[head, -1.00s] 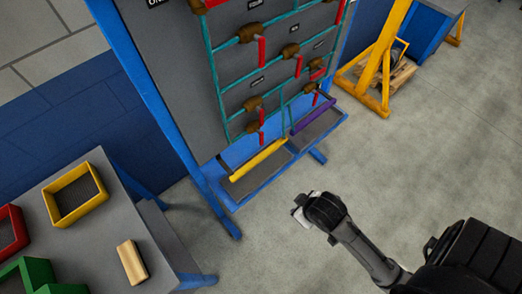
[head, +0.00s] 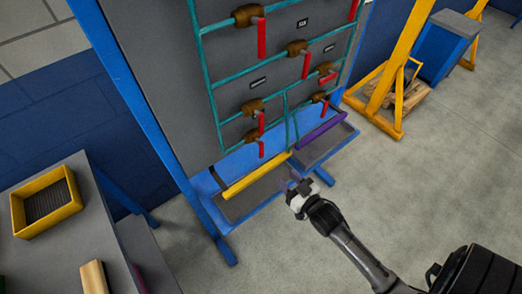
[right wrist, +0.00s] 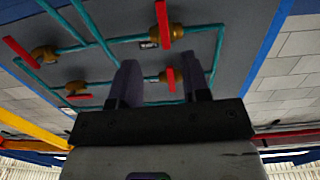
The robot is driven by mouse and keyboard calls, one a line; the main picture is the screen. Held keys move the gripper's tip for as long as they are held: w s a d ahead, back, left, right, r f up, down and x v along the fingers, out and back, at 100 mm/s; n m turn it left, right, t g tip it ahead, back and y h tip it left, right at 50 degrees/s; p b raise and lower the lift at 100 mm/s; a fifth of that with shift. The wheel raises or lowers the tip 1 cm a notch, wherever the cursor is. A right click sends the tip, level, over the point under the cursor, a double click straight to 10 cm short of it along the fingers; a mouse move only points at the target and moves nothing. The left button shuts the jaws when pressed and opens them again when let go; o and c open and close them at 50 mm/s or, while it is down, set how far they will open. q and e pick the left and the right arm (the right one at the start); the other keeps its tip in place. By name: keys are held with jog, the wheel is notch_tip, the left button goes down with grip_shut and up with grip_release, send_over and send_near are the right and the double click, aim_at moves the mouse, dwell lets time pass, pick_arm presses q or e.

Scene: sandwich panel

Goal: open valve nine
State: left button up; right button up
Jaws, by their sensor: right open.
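The grey panel (head: 285,110) carries teal pipes with several brown valves, each with a red handle. Most handles hang down across their pipes, such as the upper valve's handle (head: 261,38), the middle one (head: 306,67) and the lowest one (head: 261,149). The small labels are too blurred to tell which valve is nine. My right gripper (head: 297,186) is open and empty, in front of and below the panel, near its lower tray. In the right wrist view, its two fingers (right wrist: 162,84) stand apart, with valves and a red handle (right wrist: 163,24) beyond. My left gripper is out of view.
A blue frame (head: 125,90) holds the panel. A yellow bar (head: 255,175) and a purple bar (head: 320,130) edge its lower trays. A table with a yellow bin (head: 20,218) and a wooden block (head: 94,277) stands left. A yellow stand (head: 395,70) is right. Floor is clear between.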

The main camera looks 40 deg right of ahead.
aim_at(262, 152)
jog(key=shift+t, duration=0.3)
jog(key=w+b, duration=0.1)
jog(key=w, duration=0.7)
jog(key=w+r+b, duration=0.1)
jog(key=w, duration=0.3)
jog(key=shift+w+d+b, duration=0.1)
jog(key=shift+d+b, duration=0.1)
jog(key=shift+b, duration=0.1)
jog(key=shift+w, duration=0.75)
jog(key=c, duration=0.7)
grip_shut()
